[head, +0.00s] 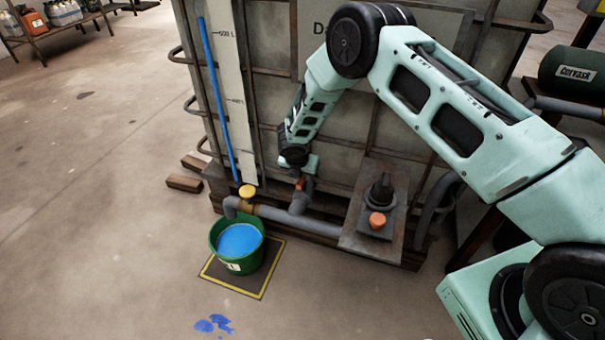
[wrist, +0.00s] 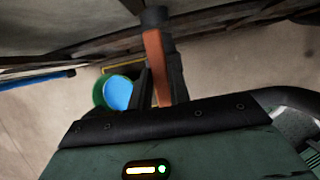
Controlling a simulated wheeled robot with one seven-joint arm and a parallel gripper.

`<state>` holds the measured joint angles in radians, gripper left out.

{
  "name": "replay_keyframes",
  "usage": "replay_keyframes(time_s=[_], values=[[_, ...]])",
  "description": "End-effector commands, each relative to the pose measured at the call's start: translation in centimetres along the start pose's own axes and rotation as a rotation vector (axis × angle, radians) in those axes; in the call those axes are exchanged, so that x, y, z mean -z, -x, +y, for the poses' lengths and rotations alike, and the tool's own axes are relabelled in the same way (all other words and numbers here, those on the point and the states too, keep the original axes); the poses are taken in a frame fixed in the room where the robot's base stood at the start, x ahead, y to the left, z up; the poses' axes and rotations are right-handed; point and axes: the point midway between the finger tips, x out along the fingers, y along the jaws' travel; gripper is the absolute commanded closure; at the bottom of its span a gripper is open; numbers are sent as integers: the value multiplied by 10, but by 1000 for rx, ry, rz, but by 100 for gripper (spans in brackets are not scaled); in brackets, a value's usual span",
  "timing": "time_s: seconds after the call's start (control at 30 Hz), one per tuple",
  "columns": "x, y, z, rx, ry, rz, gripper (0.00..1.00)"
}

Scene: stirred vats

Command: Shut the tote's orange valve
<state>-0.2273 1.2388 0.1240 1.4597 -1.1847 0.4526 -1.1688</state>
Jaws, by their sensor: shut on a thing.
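The orange valve handle (wrist: 157,68) lies between my gripper's two dark fingers (wrist: 160,85) in the wrist view, and the fingers are shut on it. In the head view my gripper (head: 302,176) reaches down in front of the tote (head: 275,95), and a small part of the orange handle (head: 300,184) shows at its tip, above the grey outlet pipe (head: 275,213). The fingers partly hide the handle. I cannot tell from these views whether the valve is open or shut.
A green bucket (head: 216,236) with blue liquid stands under the pipe's end on a yellow-edged mat (head: 270,268). A yellow knob (head: 247,191) sits on the pipe. An orange button (head: 377,220) is on a plate to the right. Blue spill marks (head: 213,324) lie on the floor.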

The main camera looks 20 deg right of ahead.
Motion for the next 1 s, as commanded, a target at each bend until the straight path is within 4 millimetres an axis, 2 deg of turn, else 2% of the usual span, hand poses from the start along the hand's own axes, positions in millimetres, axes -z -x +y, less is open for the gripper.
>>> replay_keyframes(time_s=[0.37, 1.0], values=[[0, 0, 2, 47, -115, 0, 100], [-1, -4, 7, 270, -653, 0, 100]])
